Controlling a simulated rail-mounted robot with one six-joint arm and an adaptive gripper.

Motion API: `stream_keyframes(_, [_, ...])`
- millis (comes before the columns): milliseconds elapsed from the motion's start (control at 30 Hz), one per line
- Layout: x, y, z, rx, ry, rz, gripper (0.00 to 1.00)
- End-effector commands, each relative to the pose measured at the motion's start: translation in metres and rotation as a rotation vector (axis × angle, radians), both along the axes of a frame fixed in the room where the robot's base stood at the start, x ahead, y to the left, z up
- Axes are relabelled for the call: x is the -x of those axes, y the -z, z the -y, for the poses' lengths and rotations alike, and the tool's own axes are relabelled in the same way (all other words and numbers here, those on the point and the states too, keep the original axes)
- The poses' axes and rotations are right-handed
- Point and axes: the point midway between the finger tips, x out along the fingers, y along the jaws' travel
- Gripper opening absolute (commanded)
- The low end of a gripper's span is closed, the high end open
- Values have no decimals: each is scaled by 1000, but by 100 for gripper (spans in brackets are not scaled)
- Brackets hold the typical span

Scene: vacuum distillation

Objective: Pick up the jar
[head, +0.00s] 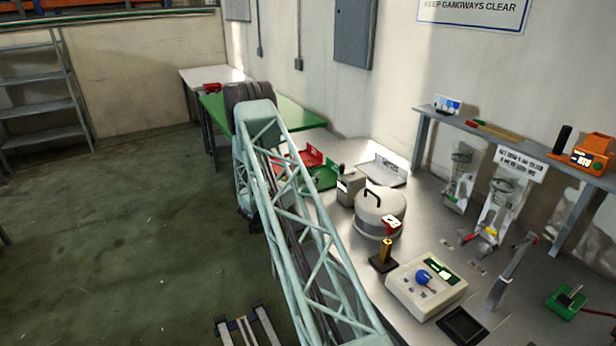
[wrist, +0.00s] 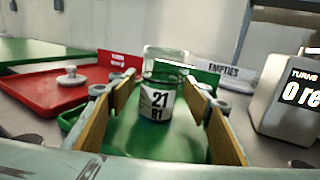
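The jar (wrist: 157,104) is clear glass with a dark green look and a white label reading "21 B1". It stands upright at the green tray (wrist: 125,138) in the wrist view. My gripper (wrist: 163,84) is open, with one tan-padded finger on each side of the jar. The jar appears between the fingertips, with narrow gaps showing at both sides. I cannot tell whether the jar is fully between the pads or just beyond them. In the head view my arm hides the gripper, and I cannot make out the jar.
A red tray (wrist: 52,92) with a grey-knobbed lid lies left of the green tray. An "EMPTIES" sign (wrist: 224,69) stands behind. A grey counter box (wrist: 285,100) stands close on the right. In the head view, a round lidded vessel (head: 378,212) and a control box (head: 425,285) stand on the bench.

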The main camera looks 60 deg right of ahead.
Motion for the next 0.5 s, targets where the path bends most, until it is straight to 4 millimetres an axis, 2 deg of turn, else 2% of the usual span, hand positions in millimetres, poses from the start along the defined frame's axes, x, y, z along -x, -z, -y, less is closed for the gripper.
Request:
stream_keyframes(67, [0, 0, 0, 0, 0, 0, 39])
stream_keyframes(300, [0, 0, 0, 0, 0, 0, 17])
stream_keyframes(500, [0, 0, 0, 0, 0, 0, 16])
